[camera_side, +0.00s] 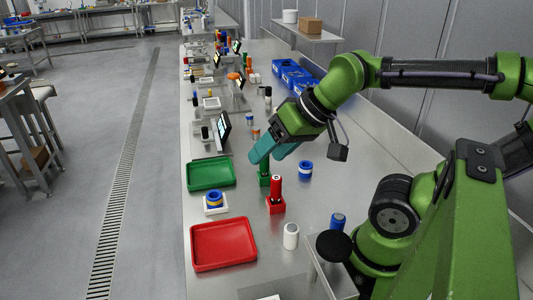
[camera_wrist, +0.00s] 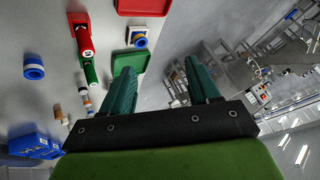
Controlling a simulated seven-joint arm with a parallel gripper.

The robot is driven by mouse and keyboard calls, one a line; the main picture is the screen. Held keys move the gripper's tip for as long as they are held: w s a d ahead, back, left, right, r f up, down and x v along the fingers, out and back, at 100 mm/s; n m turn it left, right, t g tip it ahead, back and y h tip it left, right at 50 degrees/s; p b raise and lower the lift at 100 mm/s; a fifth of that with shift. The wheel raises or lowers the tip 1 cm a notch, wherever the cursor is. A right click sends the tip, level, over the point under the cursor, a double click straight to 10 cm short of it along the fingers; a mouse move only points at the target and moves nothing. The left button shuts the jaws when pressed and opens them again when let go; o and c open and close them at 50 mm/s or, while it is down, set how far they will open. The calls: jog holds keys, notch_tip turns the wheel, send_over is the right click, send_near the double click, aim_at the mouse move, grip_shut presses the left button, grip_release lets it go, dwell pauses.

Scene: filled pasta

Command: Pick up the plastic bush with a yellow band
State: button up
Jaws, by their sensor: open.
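The plastic bush with a yellow band (camera_side: 214,198) is a short blue ring on a white square base, between the green and red trays in the side view. My gripper (camera_side: 268,152) has two teal fingers, spread apart and empty in the wrist view (camera_wrist: 158,66). It is up and to the right of the bush in the side view, over the green holder area, not touching the bush. A similar blue bush with a white band (camera_side: 305,170) stands alone on the table.
A red cylinder (camera_side: 276,186) in a red holder and a green cylinder (camera_side: 264,170) stand near my fingers. The green tray (camera_side: 187,187) and red tray (camera_side: 194,249) flank the bush. A white cylinder (camera_side: 291,236) and blue can (camera_side: 338,222) are at the front.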

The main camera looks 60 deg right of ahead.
jog(key=o, duration=0.3)
jog(key=shift+o, duration=0.2)
jog(key=shift+f, duration=0.1)
jog(key=g+h, duration=0.2)
jog(key=g, duration=0.5)
send_over(214, 192)
jog(key=a, duration=0.1)
notch_tip(214, 192, down, 5)
notch_tip(214, 192, down, 11)
jog(key=shift+s+a+r, duration=0.1)
jog(key=shift+s+r, duration=0.05)
jog(key=shift+r, duration=0.05)
jog(key=shift+s+f, duration=0.2)
jog(key=shift+f, duration=1.35)
jog(key=shift+s+f, duration=0.2)
jog(key=shift+f, duration=1.35)
